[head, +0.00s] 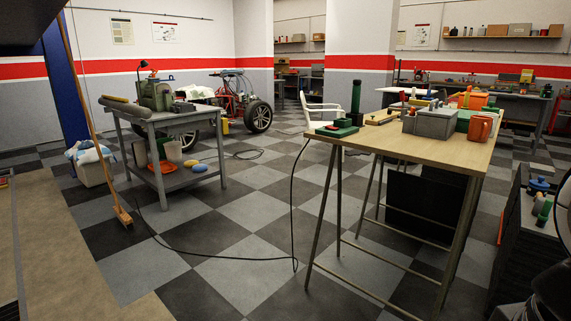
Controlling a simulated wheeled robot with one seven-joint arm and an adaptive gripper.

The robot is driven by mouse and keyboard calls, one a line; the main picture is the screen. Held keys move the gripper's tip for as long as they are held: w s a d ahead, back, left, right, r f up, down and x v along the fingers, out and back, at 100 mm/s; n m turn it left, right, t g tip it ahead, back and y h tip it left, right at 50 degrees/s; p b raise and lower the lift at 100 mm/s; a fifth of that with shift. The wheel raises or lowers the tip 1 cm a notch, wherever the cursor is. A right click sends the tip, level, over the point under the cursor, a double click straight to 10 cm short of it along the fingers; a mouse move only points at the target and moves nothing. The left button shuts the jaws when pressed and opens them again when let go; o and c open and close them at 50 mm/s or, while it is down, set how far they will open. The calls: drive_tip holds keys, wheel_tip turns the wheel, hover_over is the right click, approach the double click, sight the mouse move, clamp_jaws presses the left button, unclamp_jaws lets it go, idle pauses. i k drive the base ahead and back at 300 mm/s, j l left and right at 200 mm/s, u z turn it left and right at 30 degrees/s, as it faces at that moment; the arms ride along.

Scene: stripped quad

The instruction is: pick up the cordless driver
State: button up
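I cannot make out the cordless driver for certain in the head view. The wooden-topped table (345,142) at centre right bears several small items, too small to name surely. Among them are a low green object (337,128) at the near left corner and red and dark items towards the back. A green tool-like object (544,211) and a blue one (540,185) lie on the dark cabinet (513,235) at the right edge; their kind is unclear. My gripper is not in view.
A grey workbench (180,118) stands left, with a broom (92,120) nearby. A black cable (225,257) crosses the open checkered floor (250,235) between them.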

sight(356, 88)
drive_tip(key=i+j+z, duration=0.5)
drive_tip(key=i+j, duration=0.4)
drive_tip(key=i+j+z, duration=0.15)
drive_tip(key=i, duration=0.35)
drive_tip(key=i+j+z, duration=0.2)
drive_tip(key=i, duration=0.25)
drive_tip(key=i+j+z, duration=0.15)
drive_tip(key=i+j, duration=0.2)
drive_tip(key=i, duration=0.1)
